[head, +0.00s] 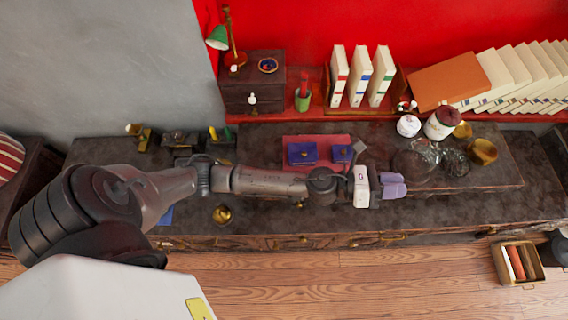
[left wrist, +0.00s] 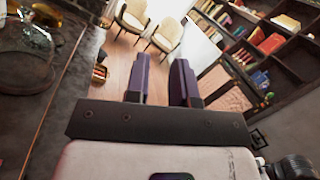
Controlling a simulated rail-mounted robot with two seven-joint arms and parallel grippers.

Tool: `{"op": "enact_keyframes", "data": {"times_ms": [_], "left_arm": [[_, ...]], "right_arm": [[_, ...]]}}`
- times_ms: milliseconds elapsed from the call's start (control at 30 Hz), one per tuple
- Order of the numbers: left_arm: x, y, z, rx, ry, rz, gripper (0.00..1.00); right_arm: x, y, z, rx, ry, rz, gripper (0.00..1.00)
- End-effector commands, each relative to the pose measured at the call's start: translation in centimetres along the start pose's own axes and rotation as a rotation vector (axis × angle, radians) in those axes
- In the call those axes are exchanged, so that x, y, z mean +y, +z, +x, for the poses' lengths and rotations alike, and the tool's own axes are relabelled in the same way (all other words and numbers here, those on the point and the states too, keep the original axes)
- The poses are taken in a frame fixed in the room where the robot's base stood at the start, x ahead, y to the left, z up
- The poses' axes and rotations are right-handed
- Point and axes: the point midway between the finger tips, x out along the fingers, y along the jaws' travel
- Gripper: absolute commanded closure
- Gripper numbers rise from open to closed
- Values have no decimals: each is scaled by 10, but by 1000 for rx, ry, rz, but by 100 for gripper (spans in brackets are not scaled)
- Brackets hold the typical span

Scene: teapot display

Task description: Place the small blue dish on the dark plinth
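A small blue dish with reddish marks (head: 267,65) sits on top of a dark box with drawers (head: 237,98) at the back. I cannot tell whether this box is the dark plinth; no other plinth is clear. My left arm reaches across the dresser from the left. My left gripper (head: 393,185) is over the dresser's front right part, far to the right of the dish. In the left wrist view its two purple fingers (left wrist: 161,78) stand apart with nothing between them. My right gripper is not in view.
Blue boxes (head: 302,153) sit on a red mat behind my forearm. Glass vessels (head: 415,160) stand close behind the gripper, with a gold pot (head: 482,152) farther right. Books (head: 360,76) line the red back shelf. In the left wrist view, chairs (left wrist: 167,34) stand on the wooden floor.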

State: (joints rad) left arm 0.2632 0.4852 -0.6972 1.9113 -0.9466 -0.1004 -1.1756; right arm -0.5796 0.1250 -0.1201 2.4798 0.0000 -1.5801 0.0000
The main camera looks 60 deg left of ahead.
Motion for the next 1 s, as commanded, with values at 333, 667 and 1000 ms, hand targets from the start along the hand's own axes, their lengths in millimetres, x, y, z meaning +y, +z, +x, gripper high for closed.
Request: {"op": "enact_keyframes", "data": {"times_ms": [333,667,1000], "left_arm": [[51,-47,-168,-556,902,-1506,77],[1,-109,-312,-1022,1569,-2122,77],[-20,-117,-342,-1145,1732,-2198,77]], "right_arm": [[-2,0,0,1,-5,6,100],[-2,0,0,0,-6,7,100],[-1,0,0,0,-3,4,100]]}}
